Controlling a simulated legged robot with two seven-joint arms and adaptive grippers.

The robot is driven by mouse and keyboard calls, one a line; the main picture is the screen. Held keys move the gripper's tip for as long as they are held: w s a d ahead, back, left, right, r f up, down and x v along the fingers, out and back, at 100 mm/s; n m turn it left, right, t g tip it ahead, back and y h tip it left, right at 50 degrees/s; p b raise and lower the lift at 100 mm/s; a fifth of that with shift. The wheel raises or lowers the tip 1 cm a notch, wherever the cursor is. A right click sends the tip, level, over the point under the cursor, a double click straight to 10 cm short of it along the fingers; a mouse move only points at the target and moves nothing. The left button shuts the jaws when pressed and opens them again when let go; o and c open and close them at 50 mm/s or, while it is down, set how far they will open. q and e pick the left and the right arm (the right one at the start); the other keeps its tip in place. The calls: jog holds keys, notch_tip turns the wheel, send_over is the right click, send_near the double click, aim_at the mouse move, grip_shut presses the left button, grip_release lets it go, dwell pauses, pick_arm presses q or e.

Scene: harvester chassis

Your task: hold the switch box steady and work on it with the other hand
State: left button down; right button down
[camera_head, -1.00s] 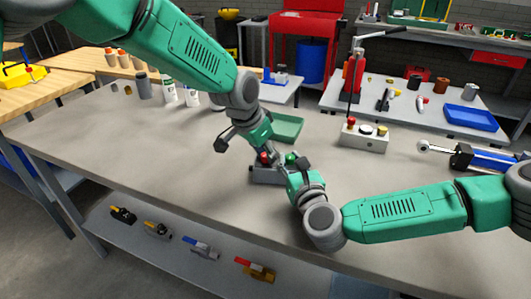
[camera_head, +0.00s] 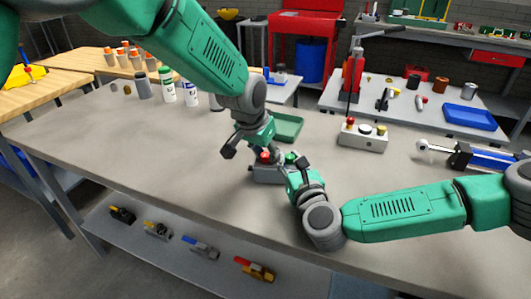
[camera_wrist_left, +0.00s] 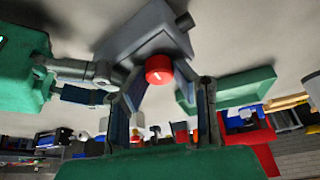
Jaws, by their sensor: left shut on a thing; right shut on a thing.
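The grey switch box (camera_head: 266,175) sits on the workbench (camera_head: 130,143), with a red button (camera_head: 265,157) and a green button (camera_head: 291,157) on top. My left gripper (camera_head: 263,154) comes down from above with its fingertips at the red button. In the left wrist view the red button (camera_wrist_left: 158,69) shows between my left fingertips, against the grey box (camera_wrist_left: 140,38). My right gripper (camera_head: 287,170) is shut on the right end of the switch box. It also shows at the left of the wrist view (camera_wrist_left: 112,72). The exact right-hand contact is partly hidden.
A green tray (camera_head: 288,127) lies just behind the switch box. A second button box (camera_head: 361,140) and a blue-silver cylinder tool (camera_head: 470,157) are to the right. Bottles (camera_head: 167,86) stand at the back left. The bench's front left is clear.

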pick_arm(q)
jog(key=c, duration=1.3)
grip_release()
jog(key=shift+d, duration=0.2)
jog(key=shift+r, duration=0.1)
jog(key=shift+v, duration=3.9)
jog(key=shift+a, duration=0.1)
